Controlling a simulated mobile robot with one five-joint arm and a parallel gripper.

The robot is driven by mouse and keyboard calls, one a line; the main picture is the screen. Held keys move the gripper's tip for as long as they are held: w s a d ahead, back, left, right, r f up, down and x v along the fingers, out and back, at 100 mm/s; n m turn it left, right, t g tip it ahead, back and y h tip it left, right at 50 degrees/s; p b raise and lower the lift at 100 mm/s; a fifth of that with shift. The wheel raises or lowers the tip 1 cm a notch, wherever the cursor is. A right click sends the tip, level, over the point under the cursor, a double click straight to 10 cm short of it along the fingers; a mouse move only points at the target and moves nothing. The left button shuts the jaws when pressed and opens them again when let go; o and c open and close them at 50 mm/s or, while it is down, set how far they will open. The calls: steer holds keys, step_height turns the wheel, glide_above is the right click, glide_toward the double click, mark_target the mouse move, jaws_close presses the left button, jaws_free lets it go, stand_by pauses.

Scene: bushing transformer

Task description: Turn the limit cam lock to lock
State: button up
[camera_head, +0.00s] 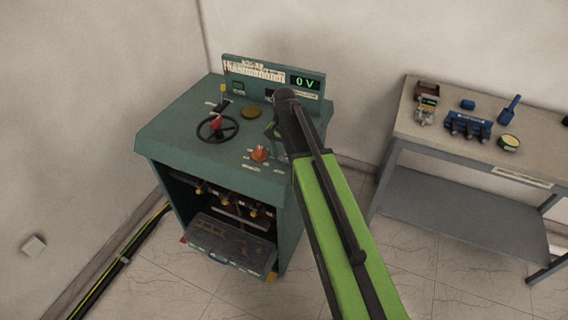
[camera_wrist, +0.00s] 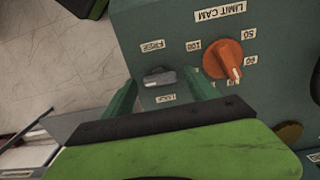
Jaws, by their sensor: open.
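The limit cam lock (camera_wrist: 159,78) is a small grey lever on the green panel in the wrist view. It lies roughly crosswise between a label that seems to read FREE (camera_wrist: 152,45) and one that seems to read LOCK (camera_wrist: 166,98), both upside down. Which label it is set to, I cannot tell. My gripper (camera_wrist: 162,84) is open, with one green finger on each side of the lever; contact is not clear. The orange limit cam dial (camera_wrist: 226,60) is right of the lever, and shows in the head view (camera_head: 260,154). My arm hides the lever there.
The green cabinet (camera_head: 165,135) carries a black handwheel (camera_head: 217,128) and a display (camera_head: 304,82) reading 0 V. Its open front compartment has a lowered tray (camera_head: 232,245). A grey workbench (camera_head: 430,143) with several tools stands at the right. Floor between them is clear.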

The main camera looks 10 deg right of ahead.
steer(key=c, duration=1.4)
steer(key=shift+o, duration=0.2)
steer(key=n, duration=1.3)
steer(key=shift+n, duration=2.4)
